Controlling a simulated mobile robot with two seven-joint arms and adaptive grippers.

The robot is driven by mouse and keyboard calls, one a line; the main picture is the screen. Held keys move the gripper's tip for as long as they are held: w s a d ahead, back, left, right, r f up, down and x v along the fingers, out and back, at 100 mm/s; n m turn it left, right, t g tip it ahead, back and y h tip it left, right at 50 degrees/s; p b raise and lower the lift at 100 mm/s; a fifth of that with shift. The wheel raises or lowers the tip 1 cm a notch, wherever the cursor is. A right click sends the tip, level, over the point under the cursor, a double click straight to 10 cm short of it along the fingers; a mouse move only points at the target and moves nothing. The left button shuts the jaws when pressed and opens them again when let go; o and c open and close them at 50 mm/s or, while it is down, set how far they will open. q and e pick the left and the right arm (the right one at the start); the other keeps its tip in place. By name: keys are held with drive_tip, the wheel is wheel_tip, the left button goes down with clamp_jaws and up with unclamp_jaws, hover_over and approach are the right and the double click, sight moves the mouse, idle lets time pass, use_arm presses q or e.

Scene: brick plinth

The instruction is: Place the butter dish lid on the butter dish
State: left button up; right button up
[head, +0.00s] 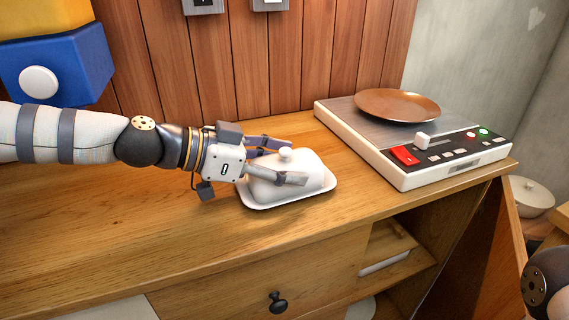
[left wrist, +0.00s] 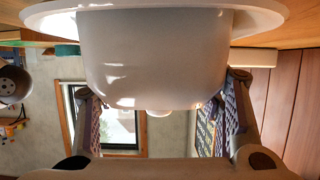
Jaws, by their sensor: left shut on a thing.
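The white butter dish lid (head: 290,164), with a small round knob on top, is upright over the white butter dish (head: 325,187) on the wooden counter. My left gripper (head: 298,160) is shut on the lid, one finger along each side. In the left wrist view, upside down, the lid (left wrist: 155,60) is between the fingers and the dish's rim (left wrist: 40,18) is against or very close to its lower edge. I cannot tell if the lid's whole edge rests on the dish. My right gripper is out of view.
A white and grey cooker unit (head: 345,133) with a copper plate (head: 398,104) and buttons stands right of the dish. Blue (head: 75,65) and yellow blocks are at the upper left. A wood-panelled wall (head: 300,60) is behind. The counter's left front is clear.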

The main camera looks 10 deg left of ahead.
use_arm(q)
drive_tip(key=o, duration=1.3)
drive_tip(key=shift+o, duration=0.2)
drive_tip(key=shift+r, duration=0.1)
drive_tip(key=p+v, duration=0.3)
drive_tip(key=v, duration=0.9)
drive_tip(key=shift+s, duration=0.1)
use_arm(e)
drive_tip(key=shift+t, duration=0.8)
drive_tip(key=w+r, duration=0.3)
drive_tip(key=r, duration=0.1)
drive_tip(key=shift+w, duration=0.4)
